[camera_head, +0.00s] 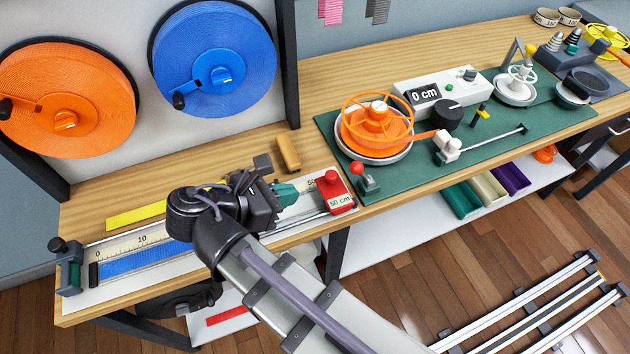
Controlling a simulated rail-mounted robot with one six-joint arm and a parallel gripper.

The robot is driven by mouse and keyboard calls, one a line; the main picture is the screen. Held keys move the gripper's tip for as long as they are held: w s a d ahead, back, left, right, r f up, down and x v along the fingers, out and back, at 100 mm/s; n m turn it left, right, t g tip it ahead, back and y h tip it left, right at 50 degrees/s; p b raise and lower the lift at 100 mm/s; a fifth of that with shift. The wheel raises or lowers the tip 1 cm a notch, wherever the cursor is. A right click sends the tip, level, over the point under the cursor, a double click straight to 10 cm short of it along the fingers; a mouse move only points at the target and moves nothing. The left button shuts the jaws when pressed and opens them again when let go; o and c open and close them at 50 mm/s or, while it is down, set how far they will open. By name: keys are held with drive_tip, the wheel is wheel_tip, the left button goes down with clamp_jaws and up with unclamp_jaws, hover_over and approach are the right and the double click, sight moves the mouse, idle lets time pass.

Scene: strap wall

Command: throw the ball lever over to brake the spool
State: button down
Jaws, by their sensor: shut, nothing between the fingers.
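A red ball lever (357,169) stands on a small green-grey base at the front left edge of the green mat. Its red ball leans to the upper left. The orange spool (378,138) sits just behind it on a round pale base, with an open spoked rim on top. My gripper (287,193) is over the measuring track, left of the red ball lever and apart from it. It is shut and holds nothing. My wrist hides part of the track, and the fingertips are hard to make out.
A tan block (288,153) lies near the wall post. Orange (70,97) and blue (215,58) reels hang at left.

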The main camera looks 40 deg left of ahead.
drive_tip(key=b, duration=0.4)
approach(361, 174)
wheel_tip(361, 174, down, 4)
drive_tip(key=shift+a, duration=0.15)
drive_tip(key=w, duration=0.1)
drive_tip(key=w+r+p, duration=0.1)
drive_tip(key=w+d, duration=0.1)
drive_tip(key=shift+w+d+r+p, duration=0.1)
drive_tip(key=shift+r+p, duration=0.2)
drive_tip(key=shift+w+d, duration=0.1)
drive_tip(key=shift+w, duration=0.2)
drive_tip(key=shift+r+p, duration=0.2)
drive_tip(key=shift+p, duration=0.1)
